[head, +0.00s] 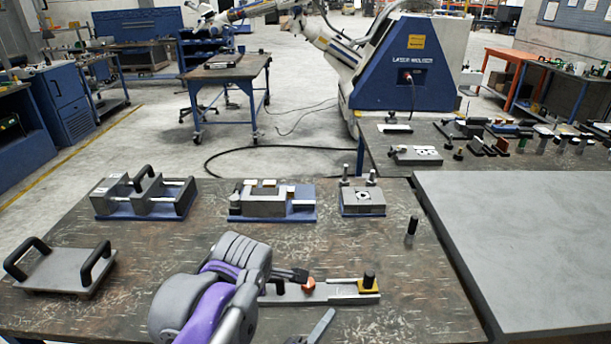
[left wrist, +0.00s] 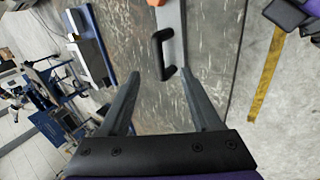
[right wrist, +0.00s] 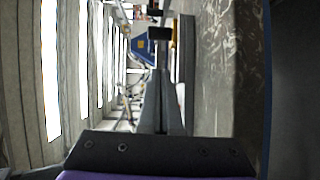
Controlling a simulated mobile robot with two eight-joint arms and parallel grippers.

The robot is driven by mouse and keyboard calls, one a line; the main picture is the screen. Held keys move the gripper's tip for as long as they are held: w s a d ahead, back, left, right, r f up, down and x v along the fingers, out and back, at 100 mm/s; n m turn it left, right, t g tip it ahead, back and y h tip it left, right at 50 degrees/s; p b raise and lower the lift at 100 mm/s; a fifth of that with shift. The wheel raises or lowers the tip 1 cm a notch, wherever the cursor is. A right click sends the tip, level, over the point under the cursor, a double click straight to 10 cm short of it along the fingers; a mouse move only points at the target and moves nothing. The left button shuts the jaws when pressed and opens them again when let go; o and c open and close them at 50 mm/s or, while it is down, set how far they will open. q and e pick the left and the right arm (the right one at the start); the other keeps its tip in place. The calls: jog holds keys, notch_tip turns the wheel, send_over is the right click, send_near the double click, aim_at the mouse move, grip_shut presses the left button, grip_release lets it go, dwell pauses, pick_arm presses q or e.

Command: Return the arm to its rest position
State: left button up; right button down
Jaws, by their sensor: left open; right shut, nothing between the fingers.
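A fixture with a pale rail (head: 340,291) stands near the front of the table. An orange-red piece (head: 308,285) sits on it, and a dark bar (head: 289,274) runs left from there behind my purple left arm. At the right end a black post (head: 369,279) stands on a yellow block. In the left wrist view a grey bar (left wrist: 170,20) carries a black handle (left wrist: 163,55). My open left gripper (left wrist: 160,72) faces the handle, apparently empty. My right gripper (head: 331,313) is shut and empty, just in front of the rail; a black block (right wrist: 159,33) shows beyond its fingertips.
A plate with two black handles (head: 62,269) lies at the left. Three blue-based fixtures (head: 267,201) stand in a row at the back. A small black cylinder (head: 412,226) stands at the right. A grey slab (head: 520,240) borders the table there. Bare wood lies between row and rail.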

jog(key=d+m+g, duration=0.1)
jog(key=d, duration=0.2)
jog(key=s+d+g+p, duration=0.1)
jog(key=d+g, duration=0.1)
jog(key=d, duration=0.1)
jog(key=s+d+m+g+y+p, duration=0.1)
jog(key=d, duration=0.3)
jog(key=shift+s+m+g, duration=0.1)
jog(key=shift+m+g, duration=0.2)
jog(key=shift+g, duration=0.1)
pick_arm(q)
jog(key=s+a+f+m+p, duration=0.2)
jog(key=s+a+f+m, duration=0.1)
jog(key=s+m, duration=0.5)
jog(key=s+a+f+m+g+p, duration=0.1)
jog(key=s+a+f+m+p, duration=0.2)
jog(key=s+m, duration=0.6)
jog(key=s+a+f, duration=0.1)
jog(key=s+a, duration=0.1)
jog(key=s, duration=0.1)
jog(key=shift+a+m, duration=0.3)
jog(key=shift+a, duration=0.05)
pick_arm(e)
jog(key=s+d+r+m+g+y, duration=0.1)
jog(key=s+m+g+y, duration=0.1)
jog(key=s+m+y, duration=0.2)
jog(key=s+d+r+m+g+y, duration=0.2)
jog(key=s+m+y, duration=0.2)
jog(key=s, duration=0.6)
jog(key=shift+r+y, duration=0.3)
